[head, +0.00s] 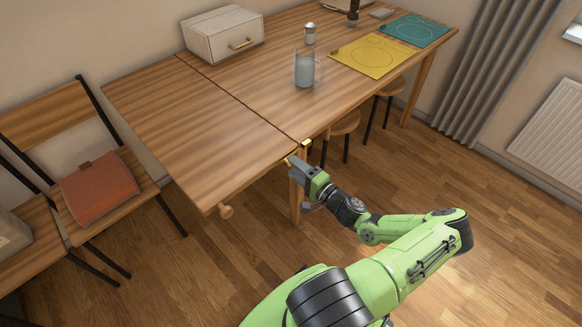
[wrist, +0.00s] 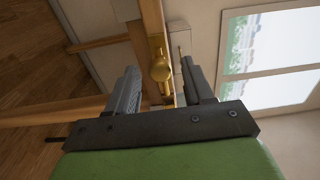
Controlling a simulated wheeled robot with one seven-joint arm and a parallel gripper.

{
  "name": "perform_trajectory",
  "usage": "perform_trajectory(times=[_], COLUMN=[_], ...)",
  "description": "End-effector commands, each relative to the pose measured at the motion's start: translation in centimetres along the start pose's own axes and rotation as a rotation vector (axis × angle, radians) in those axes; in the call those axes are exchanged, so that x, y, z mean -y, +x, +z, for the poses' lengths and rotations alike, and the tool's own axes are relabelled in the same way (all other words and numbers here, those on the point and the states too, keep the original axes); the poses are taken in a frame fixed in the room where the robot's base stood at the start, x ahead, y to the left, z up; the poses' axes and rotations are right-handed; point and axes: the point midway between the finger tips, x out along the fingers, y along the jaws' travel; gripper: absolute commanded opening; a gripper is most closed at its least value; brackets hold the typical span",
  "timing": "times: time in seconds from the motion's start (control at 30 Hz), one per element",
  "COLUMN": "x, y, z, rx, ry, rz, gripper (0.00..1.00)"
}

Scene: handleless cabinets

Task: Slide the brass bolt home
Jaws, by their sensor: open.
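The brass bolt shows in the wrist view as a round brass knob (wrist: 160,70) on a brass strip along the table's edge. My gripper (wrist: 160,67) is open, with one finger on each side of the knob and visible gaps between. In the head view my gripper (head: 291,160) is at the table's front edge, close to the seam between the end leaf (head: 200,130) and the main top (head: 265,85). A brass fitting (head: 306,143) shows at that seam. My gripper hides much of the bolt there, and how far it is slid cannot be told.
A wooden knob (head: 226,211) sticks out under the leaf's front corner. A glass jug (head: 305,68), a drawer box (head: 223,35) and a yellow mat (head: 374,55) are on the table. Stools (head: 343,123) stand beneath. A chair (head: 90,180) is at the left. The floor in front is clear.

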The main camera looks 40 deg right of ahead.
Motion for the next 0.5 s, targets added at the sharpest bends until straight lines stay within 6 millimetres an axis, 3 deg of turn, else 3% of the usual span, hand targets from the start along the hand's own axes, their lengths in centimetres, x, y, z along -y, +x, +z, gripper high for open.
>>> perform_trajectory(times=[0.17,0.43,0.5], x=[-0.1,0.0,0.0], y=[2.2,2.4,2.4], z=[0.0,0.0,0.0], rx=[0.001,0.000,0.000], ry=[0.000,0.001,0.001], rz=[0.000,0.002,0.001], gripper=[0.52,0.52,0.41])
